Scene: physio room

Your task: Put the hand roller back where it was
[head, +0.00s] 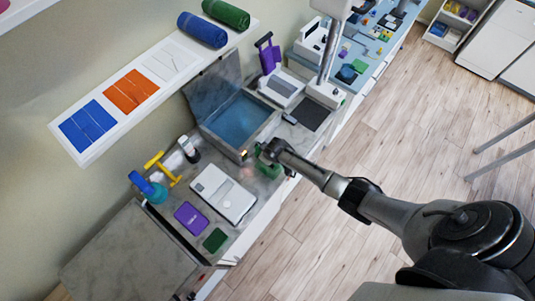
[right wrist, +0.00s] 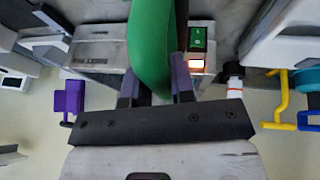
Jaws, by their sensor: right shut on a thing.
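My right gripper (head: 268,152) is at the front of the counter, beside the open box with the blue inside (head: 240,120). It is shut on a long, rounded green thing, which I take to be the hand roller (right wrist: 151,45). In the right wrist view the roller stands between the two fingers (right wrist: 156,90) and runs up out of the picture. In the head view it shows as a green patch (head: 268,170) just below the gripper, partly hidden. I cannot tell whether it touches the counter. My left gripper is not in view.
A white device (head: 222,193), a purple pad (head: 191,218) and a dark green pad (head: 215,240) lie on the counter. A yellow tool (head: 160,168), a teal-and-blue thing (head: 150,188) and a black-capped bottle (head: 188,148) stand behind. Rolled towels (head: 202,29) lie on the shelf.

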